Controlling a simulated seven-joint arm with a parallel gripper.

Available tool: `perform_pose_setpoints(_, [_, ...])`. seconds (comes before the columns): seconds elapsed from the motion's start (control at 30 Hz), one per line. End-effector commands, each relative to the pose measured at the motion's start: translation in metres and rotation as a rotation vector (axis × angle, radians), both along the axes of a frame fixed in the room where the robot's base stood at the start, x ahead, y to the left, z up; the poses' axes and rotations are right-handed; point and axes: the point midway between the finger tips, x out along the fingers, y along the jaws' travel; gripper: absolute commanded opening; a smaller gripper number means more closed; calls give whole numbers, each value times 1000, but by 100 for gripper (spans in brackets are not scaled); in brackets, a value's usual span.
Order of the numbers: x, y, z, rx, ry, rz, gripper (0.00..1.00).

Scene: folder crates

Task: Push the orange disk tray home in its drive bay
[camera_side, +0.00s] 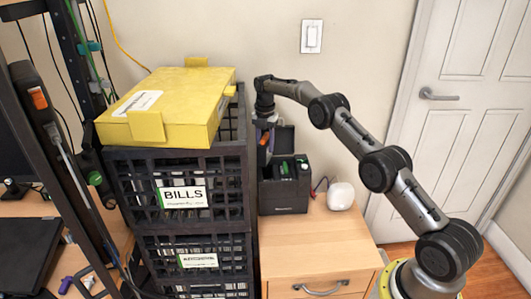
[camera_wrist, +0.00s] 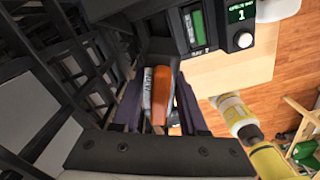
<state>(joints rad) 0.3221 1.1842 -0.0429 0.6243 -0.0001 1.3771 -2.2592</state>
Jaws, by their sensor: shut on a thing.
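The orange disk tray (camera_wrist: 160,95) sits between the two dark fingers of my gripper (camera_wrist: 157,108) in the wrist view. My gripper is shut on it. In the side view a small patch of orange (camera_side: 264,138) shows below my gripper (camera_side: 266,132), beside the black crates; most of the tray is hidden there. The black drive unit (camera_side: 285,202) stands on the wooden cabinet, just right of the crates. In the wrist view the drive unit (camera_wrist: 208,58) lies ahead and to the right, with a green panel and a knob. I cannot tell how far the tray is in its bay.
Stacked black crates (camera_side: 247,170) rise close on the left, with a yellow box (camera_side: 165,105) on top. A white rounded object (camera_side: 341,196) is right of the drive unit. The front of the wooden cabinet top (camera_side: 315,240) is clear.

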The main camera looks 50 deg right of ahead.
Motion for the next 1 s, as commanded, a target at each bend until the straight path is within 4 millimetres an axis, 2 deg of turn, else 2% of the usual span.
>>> perform_pose_setpoints(0.13, [6,-13,1,-1,-4,206,0])
perform_pose_setpoints(0.33, [7,-22,2,-1,-3,377,0])
perform_pose_setpoints(0.9, [7,-24,2,0,-1,421,0])
perform_pose_setpoints(1.0, [7,-23,-3,0,0,421,0])
